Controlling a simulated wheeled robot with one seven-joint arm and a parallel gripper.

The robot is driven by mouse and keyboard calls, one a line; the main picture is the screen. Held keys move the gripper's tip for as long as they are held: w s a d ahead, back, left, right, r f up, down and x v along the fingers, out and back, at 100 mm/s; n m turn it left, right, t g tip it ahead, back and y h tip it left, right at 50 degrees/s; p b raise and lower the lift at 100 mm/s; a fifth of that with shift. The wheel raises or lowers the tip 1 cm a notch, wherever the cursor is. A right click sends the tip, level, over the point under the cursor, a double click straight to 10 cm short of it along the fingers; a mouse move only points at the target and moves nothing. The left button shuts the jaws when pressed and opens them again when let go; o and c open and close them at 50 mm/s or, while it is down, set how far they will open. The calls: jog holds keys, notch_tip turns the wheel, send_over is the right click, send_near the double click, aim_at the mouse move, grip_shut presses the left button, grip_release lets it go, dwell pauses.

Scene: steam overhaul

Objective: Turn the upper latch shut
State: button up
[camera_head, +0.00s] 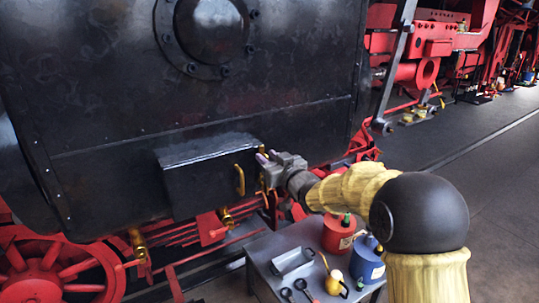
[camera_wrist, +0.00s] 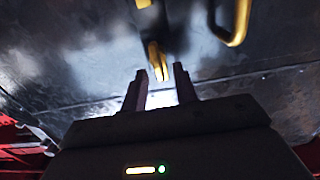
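The upper latch is a small yellow piece at the right end of the black box's front. In the wrist view the upper latch (camera_wrist: 157,58) lies just ahead of my fingertips, roughly in line with the gap between them. In the head view my gripper (camera_head: 264,158) is at the box's upper right corner and partly covers the latch. My gripper (camera_wrist: 162,82) is open, with two parallel fingers apart and nothing clearly held. I cannot tell whether the fingers touch the latch. A second yellow piece, apparently the lower latch (camera_wrist: 143,3), is cut off at the picture edge.
The black box (camera_head: 205,185) carries a yellow handle (camera_head: 239,180), left of my gripper. Below stands a grey cart (camera_head: 262,246) with a red can (camera_head: 338,234), a blue can (camera_head: 367,262) and small tools. Red wheels and rods lie under the box. The floor at right is clear.

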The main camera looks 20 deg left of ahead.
grip_shut()
jog(key=shift+f+n+b, duration=0.25)
jog(key=shift+n+b, duration=0.05)
jog(key=shift+b, duration=0.4)
jog(key=shift+s+a+f+n+b, duration=0.2)
jog(key=shift+f+n+b, duration=0.1)
jog(key=shift+n+b, duration=2.65)
jog(key=shift+s+a+f+n+b, duration=0.2)
jog(key=shift+f+n+b, duration=0.1)
jog(key=shift+n+b, duration=2.7)
jog(key=shift+s+a+f+n+b, duration=0.1)
jog(key=shift+s+f+n+b, duration=0.15)
jog(key=shift+n+b, duration=2.7)
